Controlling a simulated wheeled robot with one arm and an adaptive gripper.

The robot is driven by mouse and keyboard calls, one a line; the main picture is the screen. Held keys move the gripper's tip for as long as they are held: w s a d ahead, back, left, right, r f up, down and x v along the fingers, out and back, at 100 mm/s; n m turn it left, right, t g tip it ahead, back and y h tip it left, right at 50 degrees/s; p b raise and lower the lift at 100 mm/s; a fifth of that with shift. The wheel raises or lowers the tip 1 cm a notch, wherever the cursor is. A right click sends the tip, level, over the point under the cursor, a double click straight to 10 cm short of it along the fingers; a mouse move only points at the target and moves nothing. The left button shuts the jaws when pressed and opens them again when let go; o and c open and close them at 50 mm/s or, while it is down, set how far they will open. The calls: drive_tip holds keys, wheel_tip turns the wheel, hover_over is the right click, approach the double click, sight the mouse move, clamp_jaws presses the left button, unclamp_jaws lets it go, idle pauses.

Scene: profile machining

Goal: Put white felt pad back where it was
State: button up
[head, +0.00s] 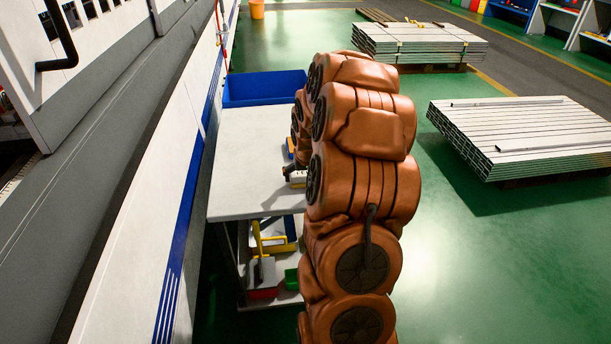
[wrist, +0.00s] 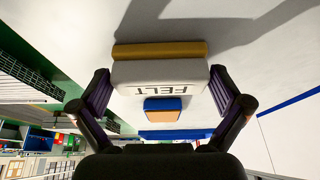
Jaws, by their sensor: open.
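A white block marked FELT, the white felt pad (wrist: 160,78), is in the middle of the wrist view, its lettering upside down. My gripper (wrist: 160,84) is open, with one finger on each side of the pad. I cannot tell whether either finger touches it. A mustard-yellow bar (wrist: 160,50) lies along the pad's upper edge in the wrist view. A small orange and blue block (wrist: 163,110) lies just below it. In the head view the arm hides most of the gripper; a small white part of the pad (head: 298,178) shows beside it over the grey tabletop (head: 243,165).
A blue bin (head: 264,88) stands at the table's far end. The lower shelf holds a yellow-handled tool (head: 262,242) and a green box (head: 291,279). A white machine wall (head: 175,190) runs along the left. Stacks of metal profiles (head: 530,135) stand right. The tabletop's left part is clear.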

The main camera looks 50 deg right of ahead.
drive_tip(key=shift+r, duration=0.1)
drive_tip(key=v, duration=1.2)
drive_tip(key=s+a+n+g+y, duration=0.15)
drive_tip(key=s+a, duration=0.35)
drive_tip(key=a, duration=0.7)
drive_tip(key=s+a+n+g+y, duration=0.1)
drive_tip(key=s+a+n+g, duration=0.2)
drive_tip(key=a, duration=0.8)
drive_tip(key=s+a+f+n+g, duration=0.1)
drive_tip(key=s+a, duration=0.4)
drive_tip(key=s, duration=0.4)
drive_tip(key=s+a+f+n+g, duration=0.1)
drive_tip(key=s+a+n, duration=0.1)
drive_tip(key=s+a, duration=0.4)
drive_tip(key=s, duration=0.4)
drive_tip(key=shift+s+a, duration=0.2)
drive_tip(key=shift+s, duration=0.1)
